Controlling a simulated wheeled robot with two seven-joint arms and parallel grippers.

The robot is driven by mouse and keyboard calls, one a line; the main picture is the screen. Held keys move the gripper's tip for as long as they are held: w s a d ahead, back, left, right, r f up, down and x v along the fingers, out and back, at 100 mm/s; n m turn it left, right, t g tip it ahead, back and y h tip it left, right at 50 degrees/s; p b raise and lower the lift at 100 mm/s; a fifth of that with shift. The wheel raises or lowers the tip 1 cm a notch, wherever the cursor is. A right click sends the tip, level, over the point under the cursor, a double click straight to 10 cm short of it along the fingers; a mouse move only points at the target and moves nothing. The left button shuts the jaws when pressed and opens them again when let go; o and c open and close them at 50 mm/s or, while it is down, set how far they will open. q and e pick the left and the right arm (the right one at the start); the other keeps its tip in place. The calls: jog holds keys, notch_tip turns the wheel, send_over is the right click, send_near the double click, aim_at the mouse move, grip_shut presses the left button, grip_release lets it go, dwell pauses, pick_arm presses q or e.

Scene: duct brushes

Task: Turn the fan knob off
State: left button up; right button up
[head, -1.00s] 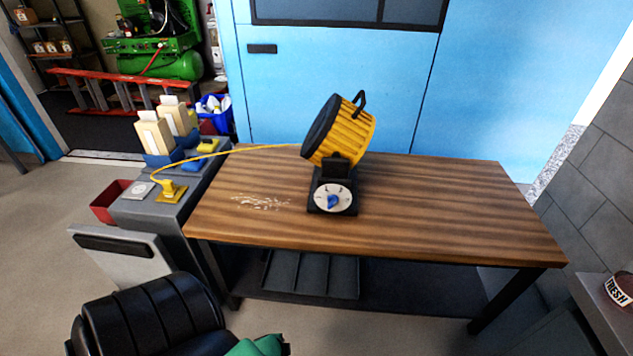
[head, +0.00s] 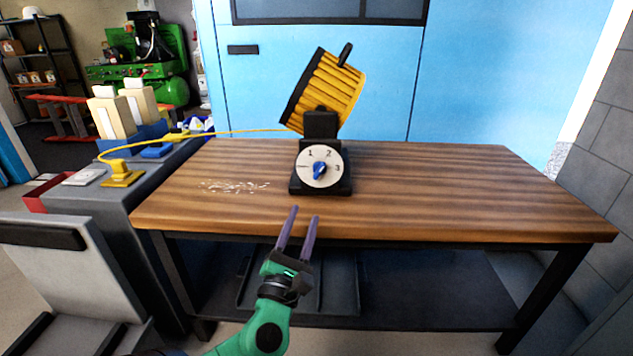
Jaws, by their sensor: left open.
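The yellow fan (head: 333,90) stands on a black base at the back middle of the wooden table (head: 430,190), its drum tilted. My left gripper (head: 304,212), on a green arm with purple fingers, is open and empty. It shows in front of and below the dial in the head view, apart from the knob. My right gripper is not in view.
A yellow cord runs from the fan to a yellow plug (head: 121,174) on the grey cabinet (head: 150,200) at the left. Pale flakes (head: 235,187) lie on the table left of the fan. The table's right side is clear.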

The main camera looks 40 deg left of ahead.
aim_at(318, 175)
pick_arm(q)
jog(key=x, duration=1.2)
grip_shut()
